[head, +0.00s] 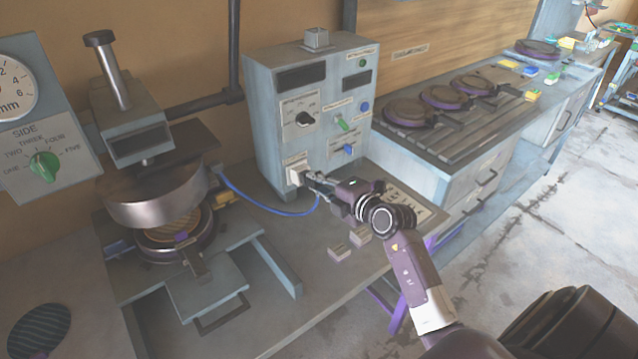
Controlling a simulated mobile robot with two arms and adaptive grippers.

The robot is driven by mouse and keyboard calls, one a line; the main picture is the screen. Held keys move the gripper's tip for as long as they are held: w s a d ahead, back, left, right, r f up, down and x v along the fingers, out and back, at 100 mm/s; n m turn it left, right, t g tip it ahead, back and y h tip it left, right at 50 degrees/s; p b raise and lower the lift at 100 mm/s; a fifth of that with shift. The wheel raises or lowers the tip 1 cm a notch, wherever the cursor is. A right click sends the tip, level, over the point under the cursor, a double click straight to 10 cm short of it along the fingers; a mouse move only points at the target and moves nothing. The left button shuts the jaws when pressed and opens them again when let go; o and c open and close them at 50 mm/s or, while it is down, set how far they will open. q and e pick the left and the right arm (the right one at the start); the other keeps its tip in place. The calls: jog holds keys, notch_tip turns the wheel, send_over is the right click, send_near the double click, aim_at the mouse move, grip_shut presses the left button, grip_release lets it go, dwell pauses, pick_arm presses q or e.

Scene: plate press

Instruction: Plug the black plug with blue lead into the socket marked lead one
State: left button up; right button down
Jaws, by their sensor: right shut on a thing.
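My right gripper (317,182) is shut on the black plug, at the lower left of the grey control box's front. The plug is small and mostly hidden between the fingers, right at the pale socket (294,172). I cannot tell whether it is seated in the socket or just in front of it. The blue lead (268,209) runs from the press, sags over the bench and rises to the gripper. The marking at the socket is too small to read. My left gripper is not in view.
The grey control box (264,120) carries a dial, a green switch and a blue switch. The plate press (158,190) stands to the left. Small pale blocks (340,251) lie on the bench below my right gripper. Round dark plates (447,97) rest on the rack behind right.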

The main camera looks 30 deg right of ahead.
jog(key=shift+w+f, duration=0.1)
jog(key=shift+w, duration=0.35)
jog(key=c, duration=1.7)
grip_release()
jog(key=shift+s, duration=0.1)
jog(key=shift+c, duration=0.2)
